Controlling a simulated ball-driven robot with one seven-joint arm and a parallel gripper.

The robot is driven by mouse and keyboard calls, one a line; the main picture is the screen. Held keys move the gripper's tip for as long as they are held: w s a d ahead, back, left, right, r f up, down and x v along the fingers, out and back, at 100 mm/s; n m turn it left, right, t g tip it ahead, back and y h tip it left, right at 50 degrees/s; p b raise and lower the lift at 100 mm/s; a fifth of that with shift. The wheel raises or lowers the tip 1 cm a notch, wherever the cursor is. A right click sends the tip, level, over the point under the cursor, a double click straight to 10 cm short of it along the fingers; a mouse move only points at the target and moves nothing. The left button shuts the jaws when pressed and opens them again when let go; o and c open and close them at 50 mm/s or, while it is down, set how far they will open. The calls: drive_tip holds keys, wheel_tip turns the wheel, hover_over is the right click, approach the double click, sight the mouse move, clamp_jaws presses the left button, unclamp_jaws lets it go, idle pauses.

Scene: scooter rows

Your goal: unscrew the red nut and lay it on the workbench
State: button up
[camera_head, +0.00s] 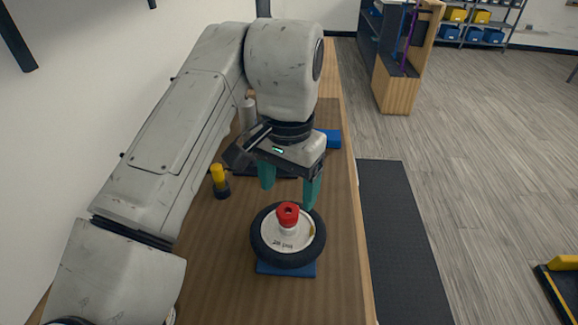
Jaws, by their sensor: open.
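The red nut (288,212) sits on the white hub at the middle of a black-tyred wheel (263,251). The wheel lies flat on a blue block (287,269) on the wooden workbench (221,277). My gripper (290,197) points down with its two green fingers spread apart and nothing between them.
A yellow and black item (219,182) stands on the bench left of the wheel. A blue object (333,138) and a pale cylinder (248,113) are farther back, partly behind my arm. The bench is clear in front of and to the left of the wheel.

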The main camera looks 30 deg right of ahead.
sight(292, 208)
drive_tip(key=shift+f, duration=2.85)
drive_tip(key=c, duration=1.1)
drive_tip(key=shift+r+n+p, duration=0.1)
drive_tip(key=shift+n+p, duration=0.3)
drive_tip(key=shift+p, duration=0.1)
drive_tip(key=shift+c, duration=0.2)
drive_tip(key=shift+n+p, duration=2.1)
drive_tip(key=shift+n, duration=0.4)
drive_tip(key=shift+s+d+n+p, duration=0.1)
drive_tip(key=shift+d+n+p, duration=0.05)
drive_tip(key=shift+n+p, duration=2.4)
drive_tip(key=shift+d+n+p, duration=0.1)
drive_tip(key=shift+n+p, duration=2.4)
drive_tip(key=shift+n, duration=0.65)
drive_tip(key=n, duration=0.4)
drive_tip(key=shift+f+n, duration=0.2)
drive_tip(key=shift+n, duration=0.1)
